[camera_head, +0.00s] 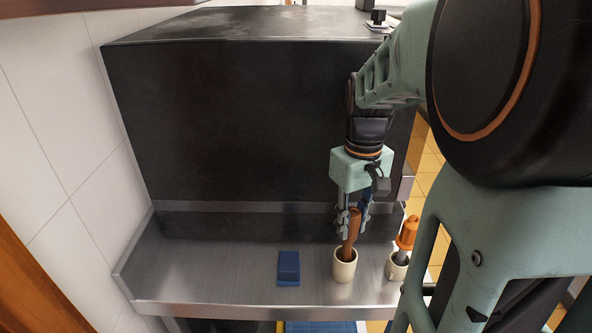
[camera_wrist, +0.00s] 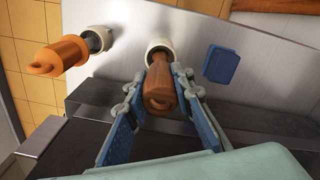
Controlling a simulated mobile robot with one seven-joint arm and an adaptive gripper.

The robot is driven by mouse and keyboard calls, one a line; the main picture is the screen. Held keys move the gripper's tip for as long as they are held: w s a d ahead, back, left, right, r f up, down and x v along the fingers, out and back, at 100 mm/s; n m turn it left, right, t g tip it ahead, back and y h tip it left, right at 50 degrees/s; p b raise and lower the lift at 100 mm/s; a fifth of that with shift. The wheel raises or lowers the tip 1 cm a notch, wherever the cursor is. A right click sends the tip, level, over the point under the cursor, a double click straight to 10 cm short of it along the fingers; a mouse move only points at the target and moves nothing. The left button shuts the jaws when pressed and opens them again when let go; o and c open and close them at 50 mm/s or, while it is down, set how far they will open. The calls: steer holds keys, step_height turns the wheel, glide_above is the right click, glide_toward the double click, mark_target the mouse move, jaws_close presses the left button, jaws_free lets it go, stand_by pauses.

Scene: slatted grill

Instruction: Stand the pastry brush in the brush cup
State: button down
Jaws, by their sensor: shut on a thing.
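The pastry brush (camera_head: 351,231) has a brown wooden handle and stands slightly tilted, its lower end inside a cream cup (camera_head: 344,268). The wrist view shows the brush handle (camera_wrist: 161,90) end-on, with the cup (camera_wrist: 159,47) around its far end. My gripper (camera_head: 352,225) points down above the cup and is shut on the handle; its two blue-padded fingers (camera_wrist: 165,82) lie on either side. The brush's bristle end is hidden in the cup.
A second cream cup (camera_head: 396,268) to the right holds an orange-handled tool (camera_head: 407,234). A blue block (camera_head: 288,266) lies left of the brush's cup. All sit on a narrow metal shelf (camera_head: 210,275) before a large dark box (camera_head: 240,120). The shelf's left part is clear.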

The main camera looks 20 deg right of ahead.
mark_target(350, 233)
steer(key=shift+f, duration=1.5)
steer(key=shift+f, duration=0.2)
steer(key=c, duration=1.7)
jaws_free()
steer(key=shift+r, duration=0.1)
steer(key=shift+o, duration=0.2)
step_height(350, 233, up, 12)
steer(key=shift+r+p, duration=0.15)
steer(key=shift+p, duration=0.15)
